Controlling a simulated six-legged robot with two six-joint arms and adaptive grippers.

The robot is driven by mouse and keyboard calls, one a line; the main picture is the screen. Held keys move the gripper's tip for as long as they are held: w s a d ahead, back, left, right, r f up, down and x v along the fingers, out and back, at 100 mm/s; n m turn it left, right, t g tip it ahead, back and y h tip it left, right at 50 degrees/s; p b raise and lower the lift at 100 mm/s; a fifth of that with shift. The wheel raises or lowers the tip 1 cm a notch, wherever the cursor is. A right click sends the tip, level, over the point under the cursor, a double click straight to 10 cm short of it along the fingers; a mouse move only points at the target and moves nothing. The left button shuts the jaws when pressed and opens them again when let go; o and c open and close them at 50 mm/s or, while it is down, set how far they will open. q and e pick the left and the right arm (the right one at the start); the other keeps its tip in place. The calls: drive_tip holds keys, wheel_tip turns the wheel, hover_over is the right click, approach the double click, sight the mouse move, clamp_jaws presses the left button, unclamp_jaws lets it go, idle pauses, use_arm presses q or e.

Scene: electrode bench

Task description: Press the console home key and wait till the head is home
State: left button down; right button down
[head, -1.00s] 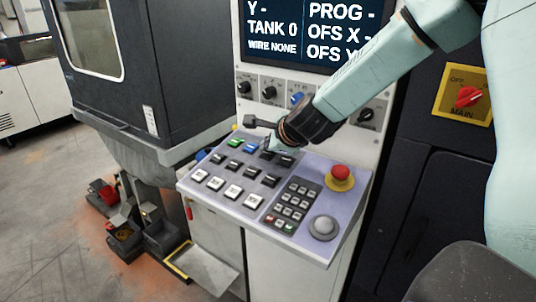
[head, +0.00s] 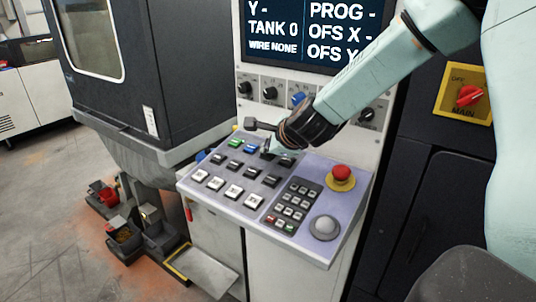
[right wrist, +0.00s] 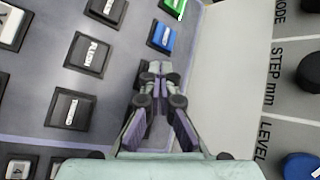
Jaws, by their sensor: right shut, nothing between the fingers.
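The console panel (head: 330,248) slopes below a dark screen (head: 290,45) that reads TANK 0, WIRE NONE and PROG -. Its keys stand in rows, with a green key (head: 235,143) and a blue key (head: 250,149) in the back row. I cannot read which key is home. My right gripper (head: 267,149) is shut and empty, its fingertips down at the back-row keys just right of the blue key. My left gripper is out of view.
A red emergency button (head: 341,173) and a grey dome (head: 324,227) stand right of the keypad (head: 290,204). Knobs (head: 270,92) line the upright face behind the keys. A dark machine cabinet (head: 150,70) stands to the left.

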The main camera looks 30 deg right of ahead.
sight(267, 157)
idle(0.5)
drive_tip(key=shift+r+p, duration=0.65)
drive_tip(key=shift+r, duration=0.1)
drive_tip(key=shift+a+r+p, duration=0.15)
drive_tip(key=shift+r+p, duration=0.5)
drive_tip(key=shift+r, duration=0.15)
drive_tip(key=r+p, duration=0.2)
drive_tip(key=r, duration=0.1)
drive_tip(key=shift+s+a+r, duration=0.15)
drive_tip(key=shift+s+a, duration=0.05)
drive_tip(key=shift+a, duration=0.15)
